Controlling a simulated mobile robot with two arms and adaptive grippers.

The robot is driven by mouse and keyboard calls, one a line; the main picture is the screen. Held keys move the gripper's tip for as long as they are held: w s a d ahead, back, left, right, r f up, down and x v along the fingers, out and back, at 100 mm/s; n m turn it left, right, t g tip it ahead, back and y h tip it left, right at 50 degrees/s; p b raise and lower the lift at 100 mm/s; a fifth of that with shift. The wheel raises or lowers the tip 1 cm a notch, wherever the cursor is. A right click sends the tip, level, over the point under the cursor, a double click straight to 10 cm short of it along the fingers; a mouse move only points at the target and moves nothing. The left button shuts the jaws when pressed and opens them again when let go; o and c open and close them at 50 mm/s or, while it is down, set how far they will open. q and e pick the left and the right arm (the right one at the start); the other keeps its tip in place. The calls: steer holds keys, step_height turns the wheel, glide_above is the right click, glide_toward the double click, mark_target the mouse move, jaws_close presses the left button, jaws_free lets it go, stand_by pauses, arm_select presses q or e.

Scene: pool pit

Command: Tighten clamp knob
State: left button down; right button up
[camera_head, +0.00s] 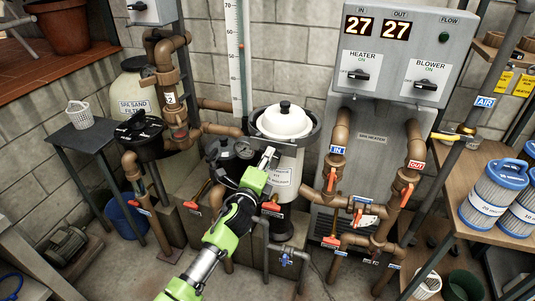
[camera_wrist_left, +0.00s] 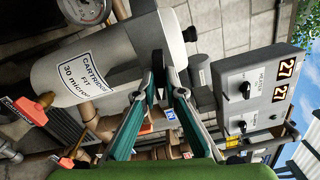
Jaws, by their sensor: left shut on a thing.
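A white cartridge filter canister (camera_head: 288,165) stands in the middle of the head view, with a dark clamp band (camera_head: 314,136) around its top and a white lid (camera_head: 285,121). My left gripper (camera_head: 269,156) reaches up to the near side of the band. In the left wrist view the canister (camera_wrist_left: 62,82) lies sideways, and my left gripper's fingers (camera_wrist_left: 163,76) close on a small dark clamp knob (camera_wrist_left: 158,60) at the band. The knob is mostly hidden by the fingers, and in the head view I cannot make it out. My right gripper is not in view.
A pressure gauge (camera_head: 243,149) and brown pipes stand left of the canister. The spa heater (camera_head: 372,155) with its pipes and red-handled valves is to the right. A shelf with blue-topped cartridges (camera_head: 492,192) stands at the far right.

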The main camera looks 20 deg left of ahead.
arm_select(q)
steer(key=m+p, duration=0.9)
steer(key=m, duration=1.6)
steer(key=shift+m+p, duration=0.3)
steer(key=shift+m, duration=0.1)
steer(key=shift+n+b, duration=0.3)
steer(key=shift+n, duration=0.2)
steer(key=c, duration=2)
jaws_free()
